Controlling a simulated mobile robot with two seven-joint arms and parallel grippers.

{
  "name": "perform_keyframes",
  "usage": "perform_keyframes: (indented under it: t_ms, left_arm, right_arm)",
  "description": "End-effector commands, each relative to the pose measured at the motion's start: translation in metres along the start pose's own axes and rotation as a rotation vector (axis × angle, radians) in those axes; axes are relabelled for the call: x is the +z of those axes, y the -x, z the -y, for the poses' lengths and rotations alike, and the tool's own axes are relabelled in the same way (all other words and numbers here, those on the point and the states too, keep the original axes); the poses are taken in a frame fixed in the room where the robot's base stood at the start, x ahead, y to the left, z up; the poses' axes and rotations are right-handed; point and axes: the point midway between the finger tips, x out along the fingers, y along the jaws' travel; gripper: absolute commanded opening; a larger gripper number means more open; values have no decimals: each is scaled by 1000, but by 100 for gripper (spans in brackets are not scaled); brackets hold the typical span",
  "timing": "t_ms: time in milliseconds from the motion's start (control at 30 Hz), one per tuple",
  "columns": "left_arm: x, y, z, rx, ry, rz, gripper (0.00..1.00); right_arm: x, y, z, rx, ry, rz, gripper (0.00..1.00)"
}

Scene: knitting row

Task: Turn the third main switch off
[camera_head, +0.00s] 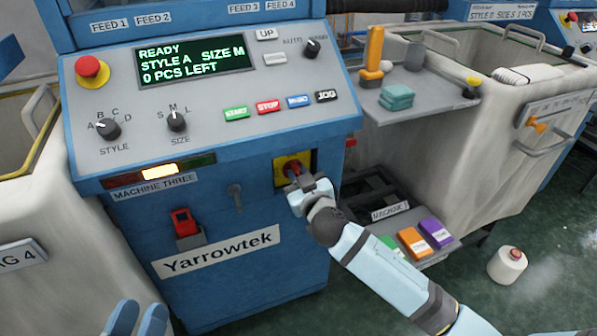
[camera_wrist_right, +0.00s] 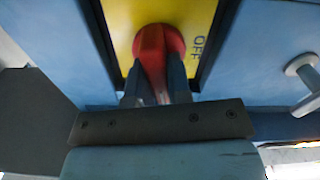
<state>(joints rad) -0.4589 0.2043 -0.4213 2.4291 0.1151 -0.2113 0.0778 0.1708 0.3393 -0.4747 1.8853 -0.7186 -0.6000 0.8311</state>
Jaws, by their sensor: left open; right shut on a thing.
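The main switch is a red handle (camera_head: 293,168) on a yellow plate (camera_head: 281,180), set in the front of the blue machine labelled "MACHINE THREE". In the right wrist view the red handle (camera_wrist_right: 157,52) stands between the fingers, and "OFF" is printed on the yellow plate (camera_wrist_right: 203,20) to its right. My right gripper (camera_head: 299,180) is shut on the red handle; the wrist view shows its fingers (camera_wrist_right: 157,90) on both sides of it. The handle's exact angle is partly hidden by the gripper. My left gripper (camera_head: 137,318) is open and empty at the bottom left edge, apart from the machine.
The machine's panel has a red stop knob (camera_head: 92,71), a display (camera_head: 193,62) and dials. A red padlock-like item (camera_head: 181,222) and a grey handle (camera_head: 235,197) are on its front. A grey shelf (camera_head: 430,103) and bin (camera_head: 490,160) stand right. A yarn cone (camera_head: 507,264) is on the floor.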

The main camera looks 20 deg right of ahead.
Motion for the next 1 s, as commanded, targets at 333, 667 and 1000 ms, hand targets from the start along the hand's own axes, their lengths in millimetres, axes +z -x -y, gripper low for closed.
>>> perform_keyframes:
  t_ms: [333,667,1000]
  left_arm:
    - [-3,2,7,-48,-22,52,43]
    - [30,14,26,-118,-46,239,43]
    - [57,33,41,-173,-63,402,43]
  right_arm:
    - [-3,0,2,0,323,1,0]
    - [-1,0,3,0,638,2,0]
    - [0,0,5,-1,959,1,0]
